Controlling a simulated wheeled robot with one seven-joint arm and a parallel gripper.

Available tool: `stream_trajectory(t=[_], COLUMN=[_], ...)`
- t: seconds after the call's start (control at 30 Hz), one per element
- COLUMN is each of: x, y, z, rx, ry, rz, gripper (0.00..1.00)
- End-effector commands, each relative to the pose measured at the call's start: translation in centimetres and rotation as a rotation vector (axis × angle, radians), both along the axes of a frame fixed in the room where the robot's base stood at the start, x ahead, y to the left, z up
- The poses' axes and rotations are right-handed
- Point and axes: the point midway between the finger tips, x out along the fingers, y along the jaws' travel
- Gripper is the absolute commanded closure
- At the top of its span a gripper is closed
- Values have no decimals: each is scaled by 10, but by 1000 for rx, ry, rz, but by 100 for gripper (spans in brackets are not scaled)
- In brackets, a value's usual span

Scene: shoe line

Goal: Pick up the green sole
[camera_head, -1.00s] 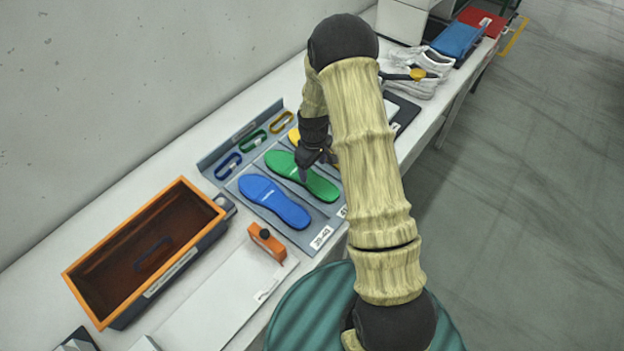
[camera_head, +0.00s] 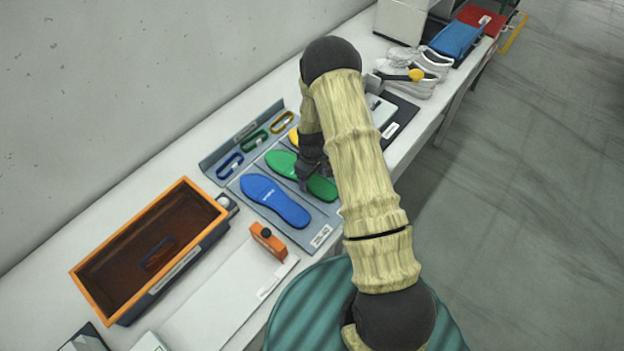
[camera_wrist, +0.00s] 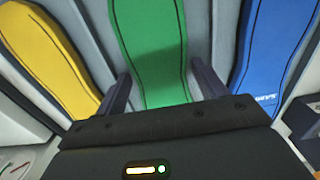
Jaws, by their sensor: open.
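The green sole (camera_head: 281,162) lies flat on a grey board between a blue sole (camera_head: 274,200) and a yellow sole (camera_head: 293,136). My gripper (camera_head: 304,180) is over the green sole's middle and hides part of it in the head view. In the wrist view the open fingers of my gripper (camera_wrist: 161,88) stand on either side of the green sole (camera_wrist: 150,45). I cannot tell how far the fingertips are above the board. The yellow sole (camera_wrist: 48,60) and the blue sole (camera_wrist: 272,50) show on either side of the fingers.
The grey board (camera_head: 236,187) has blue, green and yellow rings along its back. An orange-rimmed bin (camera_head: 127,238) stands to the left, with an orange block (camera_head: 268,240) near it. White shoes (camera_head: 415,72) and a blue tray (camera_head: 456,40) lie further back right.

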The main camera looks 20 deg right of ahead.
Motion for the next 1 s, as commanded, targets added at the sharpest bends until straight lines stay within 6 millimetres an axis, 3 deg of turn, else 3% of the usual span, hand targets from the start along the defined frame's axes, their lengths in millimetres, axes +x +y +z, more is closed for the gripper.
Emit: stream_trajectory(t=[0.37, 0.6, 1.0], x=[0, 0, 2], y=[0, 0, 0], z=[0, 1, 10], rx=[0, 0, 0], ry=[0, 0, -4], rz=[-1, -1, -1], gripper=[29, 69, 70])
